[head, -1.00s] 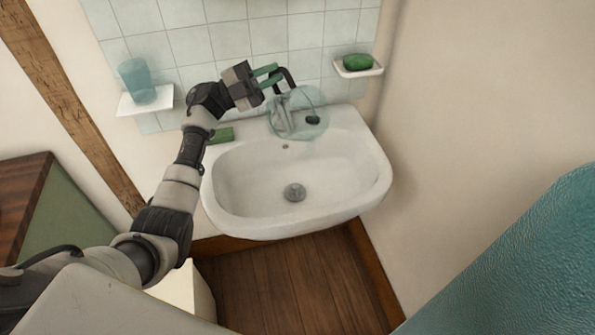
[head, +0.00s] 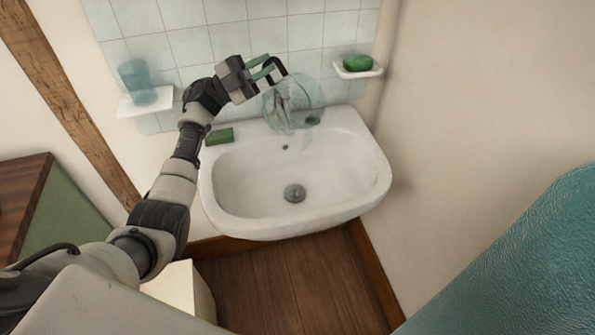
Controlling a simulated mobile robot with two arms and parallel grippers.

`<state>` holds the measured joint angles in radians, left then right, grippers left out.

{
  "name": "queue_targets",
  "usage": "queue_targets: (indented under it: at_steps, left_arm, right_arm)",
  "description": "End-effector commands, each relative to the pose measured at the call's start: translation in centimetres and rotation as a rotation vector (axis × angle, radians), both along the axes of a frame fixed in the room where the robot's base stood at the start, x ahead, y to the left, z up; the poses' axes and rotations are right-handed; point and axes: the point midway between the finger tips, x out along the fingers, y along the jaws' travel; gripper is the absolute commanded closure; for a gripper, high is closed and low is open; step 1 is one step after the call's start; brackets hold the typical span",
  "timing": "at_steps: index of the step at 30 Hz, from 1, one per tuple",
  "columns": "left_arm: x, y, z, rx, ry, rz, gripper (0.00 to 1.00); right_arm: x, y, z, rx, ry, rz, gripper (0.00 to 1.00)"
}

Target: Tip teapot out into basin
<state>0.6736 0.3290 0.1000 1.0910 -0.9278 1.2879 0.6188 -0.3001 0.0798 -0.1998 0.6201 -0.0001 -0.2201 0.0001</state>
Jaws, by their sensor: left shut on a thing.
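A clear glass teapot (head: 303,98) with a dark handle hangs in the grip of my left gripper (head: 271,70) above the back rim of the white basin (head: 240,180). The gripper is shut on the teapot's handle at its left side. The teapot looks tilted, and the tap behind it shows through the glass. I cannot tell whether it holds any liquid. The basin's bowl is bare, with a drain (head: 294,193) in the middle. My right gripper is not in view.
A green block (head: 219,136) lies on the basin's back left rim. A blue tumbler (head: 138,82) stands on a wall shelf (head: 146,104) at left. A green soap (head: 357,63) lies in a dish (head: 358,73) at right. A teal surface fills the lower right.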

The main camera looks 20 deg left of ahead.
Motion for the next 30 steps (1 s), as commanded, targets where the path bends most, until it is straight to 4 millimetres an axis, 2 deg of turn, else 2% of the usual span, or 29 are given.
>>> queue_targets:
  at_steps: [30]
  left_arm:
    - [0.9, 1.7, 1.0, -0.094, 0.048, 0.0, 1.0]
  right_arm:
    - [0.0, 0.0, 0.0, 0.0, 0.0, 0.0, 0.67]
